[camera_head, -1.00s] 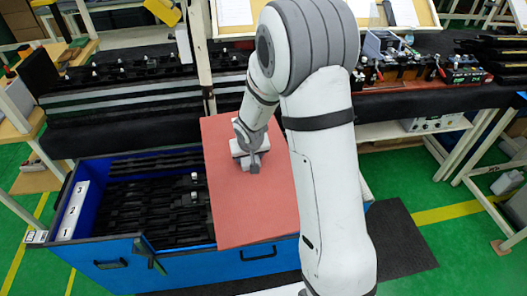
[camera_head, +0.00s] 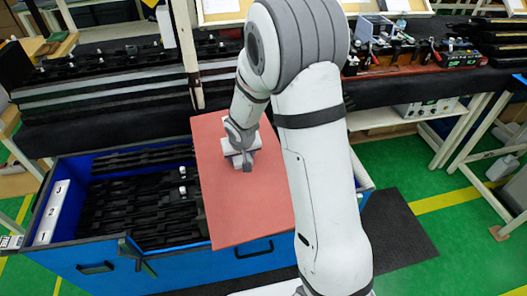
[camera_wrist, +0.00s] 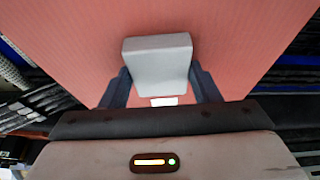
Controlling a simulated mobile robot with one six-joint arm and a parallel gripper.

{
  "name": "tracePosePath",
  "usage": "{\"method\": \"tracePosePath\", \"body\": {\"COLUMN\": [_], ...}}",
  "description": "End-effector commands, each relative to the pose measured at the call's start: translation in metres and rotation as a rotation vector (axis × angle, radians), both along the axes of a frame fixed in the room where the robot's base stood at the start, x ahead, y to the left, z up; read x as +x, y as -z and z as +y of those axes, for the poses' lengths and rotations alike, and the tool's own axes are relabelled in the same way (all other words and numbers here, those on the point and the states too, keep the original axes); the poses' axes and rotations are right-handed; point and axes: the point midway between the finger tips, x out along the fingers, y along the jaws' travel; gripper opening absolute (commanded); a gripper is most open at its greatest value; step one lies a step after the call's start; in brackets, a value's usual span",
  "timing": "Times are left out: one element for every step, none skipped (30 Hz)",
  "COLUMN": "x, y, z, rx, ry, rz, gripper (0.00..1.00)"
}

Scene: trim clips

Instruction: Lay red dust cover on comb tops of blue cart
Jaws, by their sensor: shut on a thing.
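The red dust cover (camera_head: 225,205) is a flat rectangular sheet in the head view, over the right part of the blue cart (camera_head: 190,270). My gripper (camera_head: 243,163) is above the cover's upper middle. In the wrist view my gripper (camera_wrist: 160,90) is shut on the cover's pale grey block-shaped grip (camera_wrist: 157,62), with a dark finger on each side. The cover looks slightly tilted in the head view; whether it touches the cart cannot be told. Black combs (camera_head: 140,205) show in the cart's left part; those under the cover are hidden.
A white strip numbered 1 to 3 (camera_head: 53,212) stands at the cart's left end. A long bench with black racks (camera_head: 120,75) runs behind the cart. A workbench with devices (camera_head: 400,50) is at the right. A dark mat (camera_head: 400,235) lies on the green floor.

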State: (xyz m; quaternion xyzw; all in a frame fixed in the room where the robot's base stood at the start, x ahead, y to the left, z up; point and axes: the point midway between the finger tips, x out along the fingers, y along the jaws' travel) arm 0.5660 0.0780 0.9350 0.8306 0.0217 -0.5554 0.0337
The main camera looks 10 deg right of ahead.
Motion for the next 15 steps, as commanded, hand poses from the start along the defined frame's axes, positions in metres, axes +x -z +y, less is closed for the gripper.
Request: {"method": "tracePosePath", "body": {"x": [0.001, 0.001, 0.002, 0.002, 0.003, 0.004, 0.005, 0.006, 0.007, 0.009, 0.01, 0.012, 0.013, 0.014, 0.016], "y": [-0.001, -0.001, -0.001, -0.002, -0.002, -0.003, -0.003, -0.004, -0.005, -0.006, -0.008, -0.009, -0.01, -0.012, -0.014], "z": [0.0, -0.001, -0.002, -0.003, -0.005, -0.007, -0.009, -0.011, -0.015, -0.018, -0.021, -0.025, -0.027, -0.03, -0.034], "rx": [0.001, 0.002, 0.003, 0.004, 0.006, 0.009, 0.011, 0.013, 0.015, 0.016, 0.016, 0.017, 0.018, 0.016, 0.017], "ry": [0.007, 0.015, 0.032, 0.049, 0.072, 0.109, 0.142, 0.179, 0.231, 0.272, 0.315, 0.37, 0.41, 0.449, 0.501], "rz": [0.0, 0.002, 0.004, 0.008, 0.012, 0.016, 0.021, 0.024, 0.03, 0.033, 0.034, 0.036, 0.034, 0.034, 0.03], "gripper": [0.24, 0.24, 0.24, 0.24, 0.24, 0.24, 0.24, 0.24, 0.24, 0.24, 0.24, 0.24, 0.24, 0.24, 0.24]}}
